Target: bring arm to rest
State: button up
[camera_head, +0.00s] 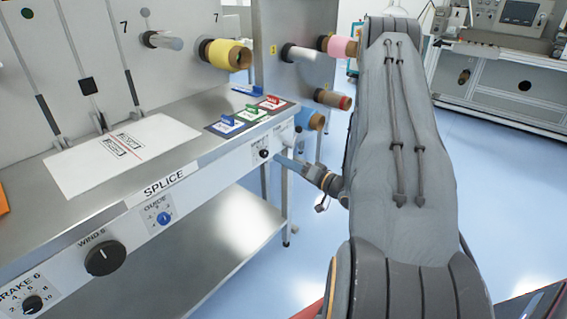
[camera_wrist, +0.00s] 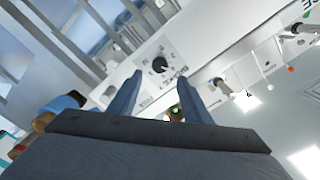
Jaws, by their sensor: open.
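My arm (camera_head: 405,130) stands bent at the right of the head view, beside the machine's steel table. My gripper (camera_head: 280,158) points left toward a small black knob (camera_head: 263,153) at the right end of the table's front panel. In the wrist view my gripper (camera_wrist: 159,77) is open, its two blue-grey fingers apart with nothing between them. A black knob (camera_wrist: 159,65) on a white panel shows ahead, between the fingertips. Whether the fingers touch the knob or the panel I cannot tell.
The splice table (camera_head: 185,165) carries a white printed sheet (camera_head: 122,152) and coloured clamps (camera_head: 228,122). Yellow (camera_head: 230,54) and pink (camera_head: 342,47) rolls sit on spindles near my arm. Larger knobs (camera_head: 105,258) line the front panel. Blue floor (camera_head: 500,190) is open at right.

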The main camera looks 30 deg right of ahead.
aim_at(265, 155)
dwell(0.3)
jog(key=w+a+g+h, duration=0.1)
jog(key=w+a+r+n+g+h, duration=0.1)
jog(key=w, duration=0.1)
jog(key=w+a+n+g+h, duration=0.1)
jog(key=shift+w+r+g, duration=0.15)
jog(key=shift+r+g, duration=0.15)
jog(key=shift+g, duration=0.1)
jog(key=s+a+r+n+g+h, duration=0.1)
jog(key=s+a+r+g, duration=0.2)
jog(key=s+a, duration=0.3)
jog(key=s+a+r+n+g+h, duration=0.1)
jog(key=s+a+r+g, duration=0.2)
jog(key=s, duration=1.1)
jog(key=s+a+r+n+g+h, duration=0.1)
jog(key=s+a+r+g, duration=0.1)
jog(key=s+a+g, duration=0.5)
jog(key=s+a, duration=0.3)
jog(key=a, duration=0.1)
jog(key=shift+r+n, duration=0.3)
jog(key=shift+r, duration=0.1)
jog(key=shift+a, duration=0.1)
